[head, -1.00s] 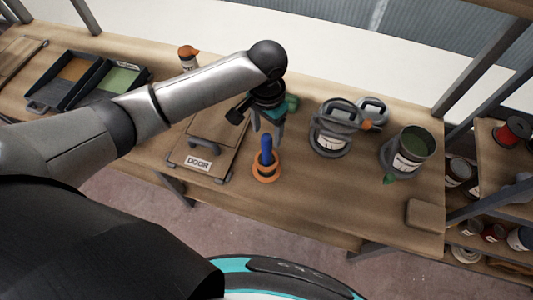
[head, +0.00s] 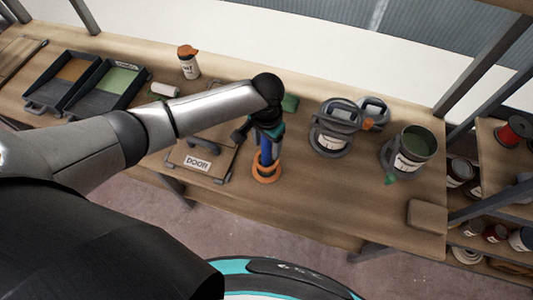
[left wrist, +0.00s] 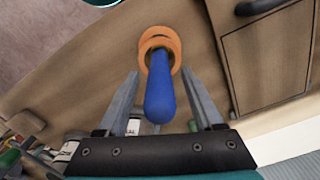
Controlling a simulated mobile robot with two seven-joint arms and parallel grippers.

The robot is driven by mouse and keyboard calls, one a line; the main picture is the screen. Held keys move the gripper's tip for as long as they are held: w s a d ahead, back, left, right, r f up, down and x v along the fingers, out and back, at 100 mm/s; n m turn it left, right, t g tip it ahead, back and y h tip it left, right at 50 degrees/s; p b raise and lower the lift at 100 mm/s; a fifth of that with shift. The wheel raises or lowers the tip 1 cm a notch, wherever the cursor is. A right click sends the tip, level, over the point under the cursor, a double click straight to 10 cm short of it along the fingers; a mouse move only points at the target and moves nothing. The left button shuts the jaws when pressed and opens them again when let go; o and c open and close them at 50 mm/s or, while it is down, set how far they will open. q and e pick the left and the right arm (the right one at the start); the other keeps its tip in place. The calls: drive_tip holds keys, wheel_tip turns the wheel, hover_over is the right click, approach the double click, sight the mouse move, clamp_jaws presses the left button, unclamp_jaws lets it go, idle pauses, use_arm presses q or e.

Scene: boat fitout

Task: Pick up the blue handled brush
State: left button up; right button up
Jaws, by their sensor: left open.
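The blue handled brush (head: 266,152) stands upright in an orange ring-shaped holder (head: 267,175) near the front edge of the workbench. In the left wrist view the blue handle (left wrist: 159,92) points toward the camera, with the orange holder (left wrist: 159,40) around its base. My left gripper (head: 267,155) is directly above the holder, pointing down. Its two fingers stand on either side of the handle, open, with a visible gap on each side in the left wrist view (left wrist: 160,92). The brush's lower end is hidden in the holder. My right gripper is not in view.
A panel labelled DOOR (head: 197,163) lies just left of the holder. Paint trays (head: 75,85) lie at the left. A wooden block (head: 426,215) sits at the right corner.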

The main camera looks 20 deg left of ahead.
use_arm(q)
clamp_jaws()
idle(0.4)
drive_tip(key=shift+r, duration=0.15)
